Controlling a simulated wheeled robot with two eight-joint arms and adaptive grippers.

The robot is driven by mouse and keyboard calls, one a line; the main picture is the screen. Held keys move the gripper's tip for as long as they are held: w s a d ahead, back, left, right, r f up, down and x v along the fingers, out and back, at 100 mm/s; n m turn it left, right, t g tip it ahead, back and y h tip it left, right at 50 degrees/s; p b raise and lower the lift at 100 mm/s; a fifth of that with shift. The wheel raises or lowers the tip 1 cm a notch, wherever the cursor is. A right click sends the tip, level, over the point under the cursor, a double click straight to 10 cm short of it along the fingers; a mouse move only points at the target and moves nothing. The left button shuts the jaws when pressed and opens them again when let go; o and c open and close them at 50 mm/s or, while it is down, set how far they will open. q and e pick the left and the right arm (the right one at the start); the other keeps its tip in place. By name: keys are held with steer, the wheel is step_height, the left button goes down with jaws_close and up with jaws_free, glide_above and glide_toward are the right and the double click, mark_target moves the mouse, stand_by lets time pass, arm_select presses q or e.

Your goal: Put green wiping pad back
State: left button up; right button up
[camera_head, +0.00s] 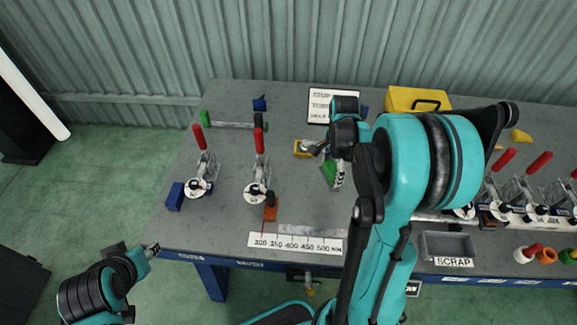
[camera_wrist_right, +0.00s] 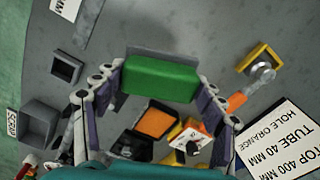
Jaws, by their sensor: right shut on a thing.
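The green wiping pad (camera_wrist_right: 160,78) is a green block with a dark upper layer, held between the two fingertips of my right gripper (camera_wrist_right: 160,82) in the right wrist view. In the head view the green pad (camera_head: 328,172) shows beside my right gripper (camera_head: 334,172), over the middle of the grey table, partly hidden by the arm. I cannot tell its exact height above the table. My left gripper (camera_head: 152,250) is off the table's front left corner, away from the pad; its finger opening is too small to judge.
A small empty dark square holder (camera_wrist_right: 66,68) and an orange pad in a dark frame (camera_wrist_right: 157,122) are in the wrist view. A grey scrap bin (camera_head: 446,245), red-handled clamps (camera_head: 259,170), a yellow box (camera_head: 415,99) and a sign (camera_head: 322,95) stand on the table.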

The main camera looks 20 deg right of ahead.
steer(key=w+a+f+b, duration=0.1)
steer(key=w+f, duration=0.1)
steer(key=w, duration=0.1)
steer(key=w+a+f+b, duration=0.1)
steer(key=w+a+f, duration=0.1)
steer(key=w, duration=0.2)
steer(key=w+a+f+b, duration=0.1)
steer(key=w+f, duration=0.1)
steer(key=w, duration=0.1)
steer(key=shift+w+a+f, duration=0.35)
steer(key=shift+w+f, duration=0.05)
step_height(320, 180, down, 4)
steer(key=shift+f+b, duration=0.1)
steer(key=shift+b, duration=0.8)
steer(key=o, duration=1.1)
